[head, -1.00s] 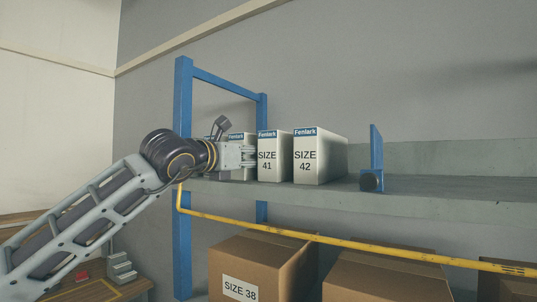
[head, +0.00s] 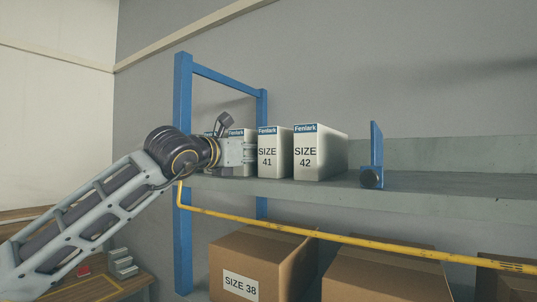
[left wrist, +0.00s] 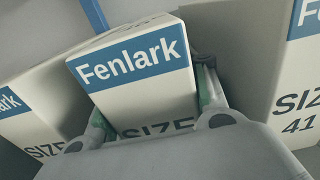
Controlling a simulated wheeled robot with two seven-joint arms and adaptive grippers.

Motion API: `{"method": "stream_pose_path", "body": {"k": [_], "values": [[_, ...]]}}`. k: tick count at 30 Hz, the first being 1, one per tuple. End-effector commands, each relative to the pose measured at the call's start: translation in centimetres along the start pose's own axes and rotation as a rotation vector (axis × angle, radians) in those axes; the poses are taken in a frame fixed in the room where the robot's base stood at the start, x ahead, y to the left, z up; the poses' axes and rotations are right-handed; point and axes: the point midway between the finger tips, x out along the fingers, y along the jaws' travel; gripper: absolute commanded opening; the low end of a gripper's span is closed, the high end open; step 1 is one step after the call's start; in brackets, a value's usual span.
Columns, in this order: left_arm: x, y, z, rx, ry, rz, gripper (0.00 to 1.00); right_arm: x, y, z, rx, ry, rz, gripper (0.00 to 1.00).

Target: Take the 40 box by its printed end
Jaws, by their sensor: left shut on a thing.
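The 40 box (head: 238,132) is white with a blue Fenlark band and stands on the shelf directly left of the SIZE 41 box (head: 268,165). My left gripper (head: 249,152) is at its printed end and covers most of it in the head view. In the left wrist view the box (left wrist: 135,85) sits between the two fingers, which are shut on its sides. "SIZE" shows on it, but the number below is hidden by the gripper body. The 41 box (left wrist: 275,80) is close on the right. My right gripper is not in view.
The SIZE 42 box (head: 308,160) stands right of the 41 box. Another Fenlark box (left wrist: 40,105) is close on the left. A blue post (head: 183,120) and yellow rail (head: 350,243) edge the shelf.

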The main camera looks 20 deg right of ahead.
Motion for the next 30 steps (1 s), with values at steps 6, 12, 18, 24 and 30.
{"method": "stream_pose_path", "body": {"k": [6, 12, 18, 24, 30], "values": [[0.0, 0.0, 0.1, 0.0, -0.001, 0.0, 0.17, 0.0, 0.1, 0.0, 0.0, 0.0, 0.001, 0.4], [0.0, 0.0, 0.3, 0.0, -0.002, 0.001, 0.17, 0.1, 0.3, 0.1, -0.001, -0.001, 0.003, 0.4], [0.0, 0.0, 1.5, 0.001, -0.002, 0.001, 0.17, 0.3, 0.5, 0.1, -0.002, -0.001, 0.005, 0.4], [0.0, 0.0, 3.7, 0.001, -0.003, 0.001, 0.17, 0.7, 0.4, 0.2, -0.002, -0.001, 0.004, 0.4], [0.0, 0.0, 6.3, 0.0, -0.002, 0.001, 0.17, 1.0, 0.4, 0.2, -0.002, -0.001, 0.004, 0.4]]}}
